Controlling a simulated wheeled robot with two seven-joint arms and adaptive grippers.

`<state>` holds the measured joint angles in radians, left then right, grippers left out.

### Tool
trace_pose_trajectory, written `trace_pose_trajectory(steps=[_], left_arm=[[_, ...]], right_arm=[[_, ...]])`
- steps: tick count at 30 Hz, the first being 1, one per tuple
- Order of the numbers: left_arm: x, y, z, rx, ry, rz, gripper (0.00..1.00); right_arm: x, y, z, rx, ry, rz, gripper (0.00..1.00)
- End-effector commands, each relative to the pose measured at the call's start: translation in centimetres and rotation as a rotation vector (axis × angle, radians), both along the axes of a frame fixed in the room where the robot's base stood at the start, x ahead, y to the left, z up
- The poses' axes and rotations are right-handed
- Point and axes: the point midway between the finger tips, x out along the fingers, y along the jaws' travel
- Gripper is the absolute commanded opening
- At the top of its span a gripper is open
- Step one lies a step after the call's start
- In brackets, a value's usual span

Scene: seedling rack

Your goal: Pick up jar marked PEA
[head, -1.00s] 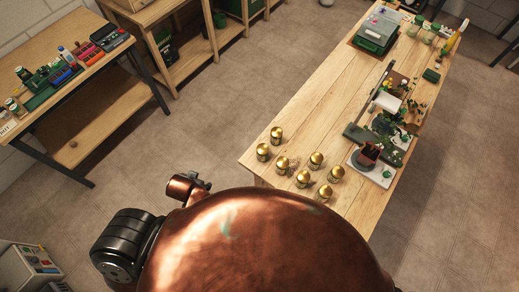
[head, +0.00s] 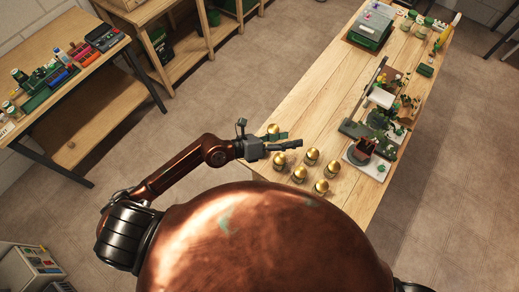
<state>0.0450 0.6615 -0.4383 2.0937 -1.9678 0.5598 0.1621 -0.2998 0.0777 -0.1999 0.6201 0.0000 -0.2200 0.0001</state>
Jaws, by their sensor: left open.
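Several small jars with gold lids stand in a loose group at the near end of the wooden table (head: 262,108). No label can be read, so I cannot tell which is marked PEA. My left gripper (head: 291,139) is open over the left part of the group, its fingers pointing right. One jar (head: 273,129) shows just beyond the fingers, partly covered by them. Another jar (head: 279,160) stands on the near side of the fingers. More jars (head: 311,156) stand to the right, clear of the gripper. My right gripper is out of view.
A seedling rack with plants (head: 376,129) and a small tray (head: 366,166) stand right of the jars. A green case (head: 370,30) sits at the far end. Bare wood lies beyond the jars. A side bench (head: 85,98) stands left.

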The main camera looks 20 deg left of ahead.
Motion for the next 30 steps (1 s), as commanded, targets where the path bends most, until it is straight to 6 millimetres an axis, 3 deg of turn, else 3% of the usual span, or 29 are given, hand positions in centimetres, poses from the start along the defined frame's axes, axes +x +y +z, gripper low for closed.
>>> trace_pose_trajectory(steps=[1, 3, 7, 10, 13, 30], left_arm=[[0.2, 1.0, -3.8, 0.168, 0.004, -0.035, 0.6], [0.4, 3.5, -8.7, 0.389, 0.021, -0.068, 0.6], [1.4, 9.2, -14.4, 0.695, 0.058, -0.074, 0.6], [1.9, 12.3, -16.4, 0.83, 0.08, -0.063, 0.6], [2.4, 13.8, -17.4, 0.89, 0.093, -0.055, 0.6], [5.3, 11.8, -23.2, 0.896, 0.096, -0.055, 0.6]], right_arm=[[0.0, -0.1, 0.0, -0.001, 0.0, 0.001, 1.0], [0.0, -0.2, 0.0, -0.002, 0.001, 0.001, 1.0], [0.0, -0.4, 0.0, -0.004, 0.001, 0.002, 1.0], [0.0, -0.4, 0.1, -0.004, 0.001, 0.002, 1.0], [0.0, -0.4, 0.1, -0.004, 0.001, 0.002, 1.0], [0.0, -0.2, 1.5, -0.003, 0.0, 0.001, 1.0]])
